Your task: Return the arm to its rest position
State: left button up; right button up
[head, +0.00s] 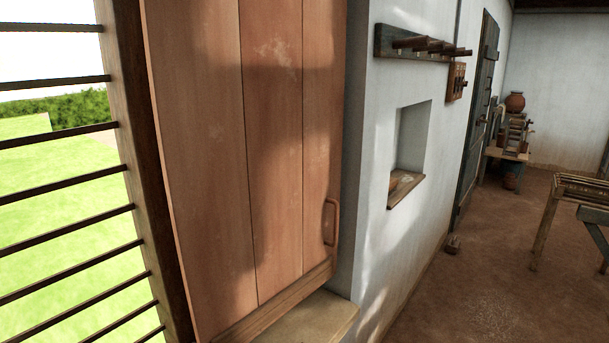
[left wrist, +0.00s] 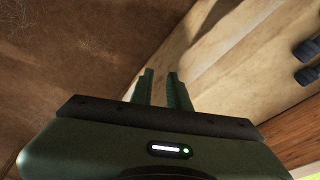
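My left gripper (left wrist: 162,76) shows in the left wrist view. Its two dark green fingers stand apart with nothing between them. Brown floor (left wrist: 70,45) lies beyond the fingers to the left, and a pale surface (left wrist: 225,55) lies beyond them to the right. Neither gripper shows in the head view, and my right gripper is in neither view.
A wooden shutter (head: 270,150) with a handle (head: 330,222) stands beside a barred window (head: 70,180). A peg rail (head: 385,42) and a niche (head: 411,140) are on the white wall. A wooden frame (head: 548,220) stands at right. Open floor (head: 470,290) lies between.

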pick_arm(q)
notch_tip(320, 180, down, 15)
jog(key=s+b, duration=0.2)
jog(key=s, duration=0.1)
jog(key=s+a+f+g+b, duration=0.1)
jog(key=s+f+b, duration=0.1)
jog(key=s+f, duration=0.6)
jog(key=s+a+f+g+b, duration=0.1)
jog(key=s+a+f, duration=0.1)
jog(key=s+f, duration=0.7)
notch_tip(320, 180, down, 5)
jog(key=shift+a+r+b, duration=0.15)
jog(key=shift+b, duration=0.25)
